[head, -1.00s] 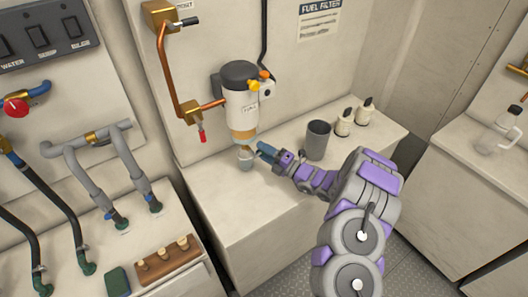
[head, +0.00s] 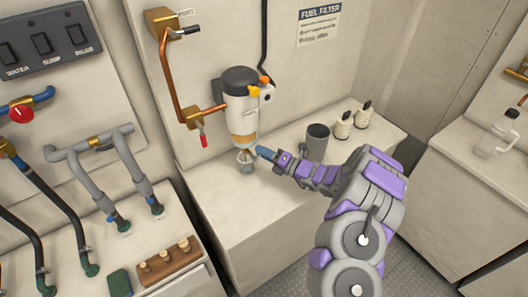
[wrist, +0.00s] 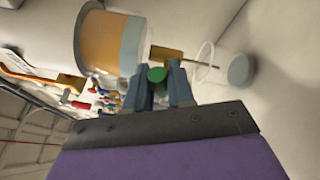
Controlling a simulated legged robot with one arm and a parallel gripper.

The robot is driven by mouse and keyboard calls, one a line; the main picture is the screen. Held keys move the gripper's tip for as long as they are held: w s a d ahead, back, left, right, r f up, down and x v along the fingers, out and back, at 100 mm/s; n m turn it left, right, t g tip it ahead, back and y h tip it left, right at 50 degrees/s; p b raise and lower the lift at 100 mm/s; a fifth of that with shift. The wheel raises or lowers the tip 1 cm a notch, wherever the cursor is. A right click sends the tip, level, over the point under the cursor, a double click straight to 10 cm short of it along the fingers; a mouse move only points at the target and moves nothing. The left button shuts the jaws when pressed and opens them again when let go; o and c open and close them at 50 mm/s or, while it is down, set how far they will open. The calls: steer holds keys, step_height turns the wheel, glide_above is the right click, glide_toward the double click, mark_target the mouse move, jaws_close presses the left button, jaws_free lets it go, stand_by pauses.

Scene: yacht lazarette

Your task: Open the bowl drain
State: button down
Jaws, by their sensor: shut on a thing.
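The fuel filter (head: 240,90) hangs on the wall, white with a dark cap. Its clear bowl (wrist: 112,42) shows an amber layer and a blue-grey layer in the wrist view. A brass drain fitting (wrist: 167,53) sits at the bowl's lower end. My gripper (head: 262,153) is just right of the bowl's bottom. In the wrist view its two blue-grey fingers (wrist: 160,82) are close around a small green knob (wrist: 156,74) at the drain. The fingers hide part of the fitting.
A small clear cup (head: 246,165) is below the bowl. A grey beaker (head: 316,143) and two white bottles (head: 351,121) stand on the counter to the right. A copper pipe (head: 170,70) with a red-handled valve (head: 203,140) is at the left.

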steer(key=shift+n, duration=0.5)
steer(key=c, duration=1.1)
jaws_free()
steer(key=shift+a, duration=0.1)
steer(key=p+v, duration=0.1)
steer(key=v, duration=0.4)
steer(key=p+v, duration=0.1)
steer(key=v, duration=0.5)
steer(key=p+v, duration=0.1)
steer(key=v, duration=0.5)
steer(key=shift+s+d+r, duration=0.1)
steer(key=shift+d+r, duration=0.15)
